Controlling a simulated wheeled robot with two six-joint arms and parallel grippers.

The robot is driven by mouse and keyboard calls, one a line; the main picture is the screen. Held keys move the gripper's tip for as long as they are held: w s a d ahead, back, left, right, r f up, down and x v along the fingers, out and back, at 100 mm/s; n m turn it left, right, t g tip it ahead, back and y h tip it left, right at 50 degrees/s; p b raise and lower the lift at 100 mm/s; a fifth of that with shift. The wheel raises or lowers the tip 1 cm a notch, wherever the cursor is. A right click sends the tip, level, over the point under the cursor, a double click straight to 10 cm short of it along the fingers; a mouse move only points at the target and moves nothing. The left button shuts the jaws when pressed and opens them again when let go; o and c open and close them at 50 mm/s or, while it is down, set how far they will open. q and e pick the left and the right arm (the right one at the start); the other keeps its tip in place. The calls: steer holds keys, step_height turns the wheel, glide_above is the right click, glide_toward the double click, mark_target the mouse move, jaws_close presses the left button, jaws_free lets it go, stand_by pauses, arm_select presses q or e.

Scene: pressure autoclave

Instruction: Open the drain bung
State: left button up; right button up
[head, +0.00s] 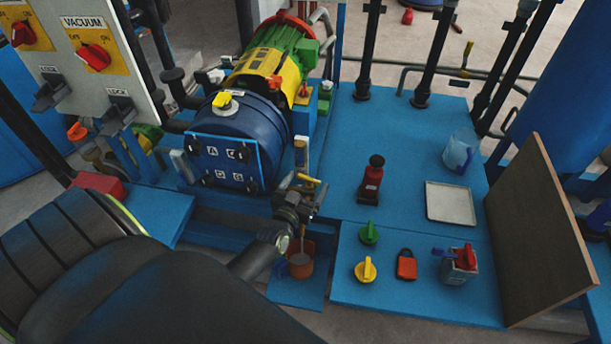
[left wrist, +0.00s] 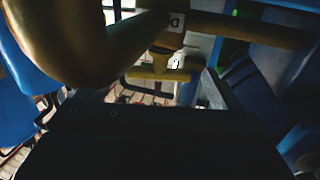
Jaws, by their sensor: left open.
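My left gripper (head: 298,203) is open at the low drain fitting in front of the blue vessel (head: 245,135). A small yellow handle (head: 308,179), which looks like the drain bung's, shows just above the fingers. I cannot tell whether the fingers touch it. In the left wrist view a yellow bar-shaped handle (left wrist: 160,74) with a white tag (left wrist: 176,62) lies just beyond the dark gripper body (left wrist: 150,140). My right gripper is out of view.
A brass-coloured pipe (left wrist: 70,50) crowds the left wrist view.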

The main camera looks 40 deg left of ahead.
arm_select(q)
steer(key=shift+s, duration=0.15)
steer(key=s+d+b, duration=0.1)
steer(key=s+d, duration=0.2)
steer(key=s, duration=1.4)
steer(key=shift+b, duration=0.4)
steer(key=s+f+g+h+p, duration=0.1)
steer(key=s+f+g, duration=0.15)
steer(key=f, duration=0.45)
steer(key=s+f+g, duration=0.1)
steer(key=f+g, duration=0.2)
steer(key=f, duration=0.5)
steer(key=s+f+g+p, duration=0.1)
steer(key=s+f+g, duration=0.4)
steer(key=s+f, duration=0.4)
steer(key=s+f+m+g+h+p, duration=0.1)
steer(key=s+f+g, duration=0.5)
steer(key=s, duration=0.9)
step_height(320, 180, down, 4)
steer(key=shift+s+d+r, duration=0.2)
steer(key=shift+d+r, duration=0.05)
steer(key=shift+d, duration=0.15)
